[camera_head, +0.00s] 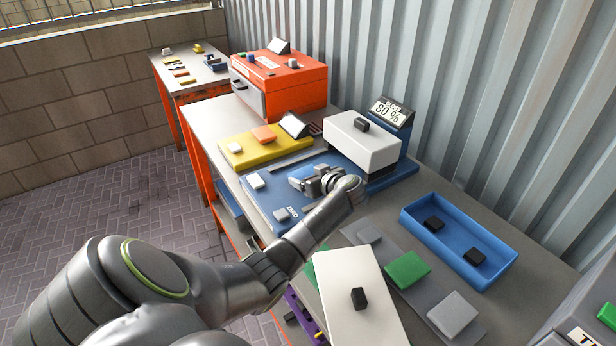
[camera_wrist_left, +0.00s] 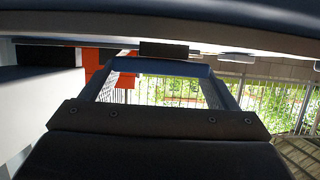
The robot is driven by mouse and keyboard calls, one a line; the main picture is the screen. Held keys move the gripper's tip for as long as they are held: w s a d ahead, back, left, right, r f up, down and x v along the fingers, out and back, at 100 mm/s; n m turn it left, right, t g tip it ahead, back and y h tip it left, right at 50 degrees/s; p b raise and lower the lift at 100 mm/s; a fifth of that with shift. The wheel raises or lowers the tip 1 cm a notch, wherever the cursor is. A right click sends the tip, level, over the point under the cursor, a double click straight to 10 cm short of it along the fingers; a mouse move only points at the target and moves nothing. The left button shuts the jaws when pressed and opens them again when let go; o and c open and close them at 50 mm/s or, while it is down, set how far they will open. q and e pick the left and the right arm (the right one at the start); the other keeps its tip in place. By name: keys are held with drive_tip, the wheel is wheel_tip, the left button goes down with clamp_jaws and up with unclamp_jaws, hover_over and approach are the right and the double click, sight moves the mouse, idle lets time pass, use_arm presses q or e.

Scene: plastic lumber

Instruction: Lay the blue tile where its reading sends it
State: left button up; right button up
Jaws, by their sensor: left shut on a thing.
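My left gripper (camera_head: 304,178) reaches over the blue base (camera_head: 262,200) of a meter and is shut on a blue piece. In the left wrist view this piece, the blue tile (camera_wrist_left: 160,67), shows as a thin blue bar between the fingertips; its face is hidden. The meter's display (camera_head: 390,112) reads 80 %, under a small label too blurred to read surely. A white block (camera_head: 362,143) with a black knob sits on the meter, behind and right of the gripper. A grey button (camera_head: 281,214) is beside the word ZERO. My right gripper is not in view.
A blue tray (camera_head: 458,238) holds two black pieces. A grey strip bears a green tile (camera_head: 407,270) and grey tiles. A white board (camera_head: 357,310) with a black knob lies in front. A yellow board (camera_head: 245,150) and an orange cabinet (camera_head: 295,85) stand behind. Corrugated metal wall at right.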

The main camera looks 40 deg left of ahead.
use_arm(q)
wheel_tip(320, 180, up, 10)
drive_tip(key=b, duration=0.1)
drive_tip(key=s+d+r+m+t+h, duration=0.15)
drive_tip(key=d+m+t, duration=0.25)
drive_tip(key=d, duration=0.4)
drive_tip(key=d+r+m+t+h, duration=0.2)
drive_tip(key=d+m+t+h, duration=0.1)
drive_tip(key=d, duration=0.5)
drive_tip(key=s+d+r+m+t+h, duration=0.1)
drive_tip(key=s+d+r+m+h, duration=0.2)
drive_tip(key=d, duration=0.3)
drive_tip(key=s+d+r+m+t+h, duration=0.2)
drive_tip(key=s+d+r+m+h, duration=0.2)
drive_tip(key=d, duration=0.3)
drive_tip(key=shift+s+d+r+m+h, duration=0.15)
drive_tip(key=shift+s+r+m+h, duration=0.2)
drive_tip(key=shift+s+h, duration=0.25)
drive_tip(key=shift+w+f, duration=0.1)
